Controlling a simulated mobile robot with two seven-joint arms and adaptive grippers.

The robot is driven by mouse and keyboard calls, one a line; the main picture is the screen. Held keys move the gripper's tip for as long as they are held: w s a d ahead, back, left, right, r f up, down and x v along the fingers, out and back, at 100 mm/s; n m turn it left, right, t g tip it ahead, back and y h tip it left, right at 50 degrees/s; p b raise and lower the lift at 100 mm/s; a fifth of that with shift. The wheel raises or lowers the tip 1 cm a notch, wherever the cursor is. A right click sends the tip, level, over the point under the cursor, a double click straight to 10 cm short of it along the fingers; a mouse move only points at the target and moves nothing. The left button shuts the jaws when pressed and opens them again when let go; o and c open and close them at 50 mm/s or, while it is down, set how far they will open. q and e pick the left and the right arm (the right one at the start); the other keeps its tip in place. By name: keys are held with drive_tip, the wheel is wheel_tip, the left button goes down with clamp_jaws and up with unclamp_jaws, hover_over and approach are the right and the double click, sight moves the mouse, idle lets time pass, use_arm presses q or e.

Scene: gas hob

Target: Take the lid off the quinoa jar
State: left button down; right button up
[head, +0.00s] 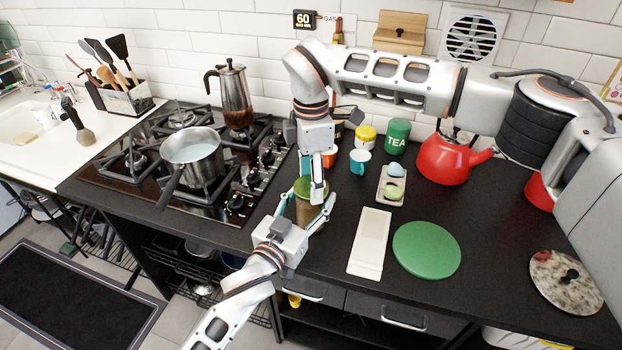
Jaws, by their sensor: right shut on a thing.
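The quinoa jar (308,214) stands on the dark worktop right of the hob, a brownish jar with a green lid (303,186) at its top. My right gripper (311,186) comes down from above and is shut on the lid; one finger shows in front, the other is mostly hidden. The lid appears to be at the jar's mouth; I cannot tell whether there is a gap. My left gripper (304,211) reaches in from below, with its fingers on either side of the jar's body. Whether they press on it is unclear.
A pot (193,152) and a moka pot (234,95) stand on the hob. A teal mug (360,161), a green tea tin (397,136) and a red kettle (450,158) stand behind. A white board (370,243) and a green round mat (426,250) lie to the right.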

use_arm(q)
drive_tip(key=shift+f, duration=0.1)
use_arm(e)
drive_tip(key=n, duration=0.5)
drive_tip(key=shift+n, duration=0.4)
drive_tip(key=n, duration=1.2)
drive_tip(key=shift+r, duration=0.1)
drive_tip(key=n, duration=1)
drive_tip(key=shift+n, duration=0.4)
drive_tip(key=n, duration=1.4)
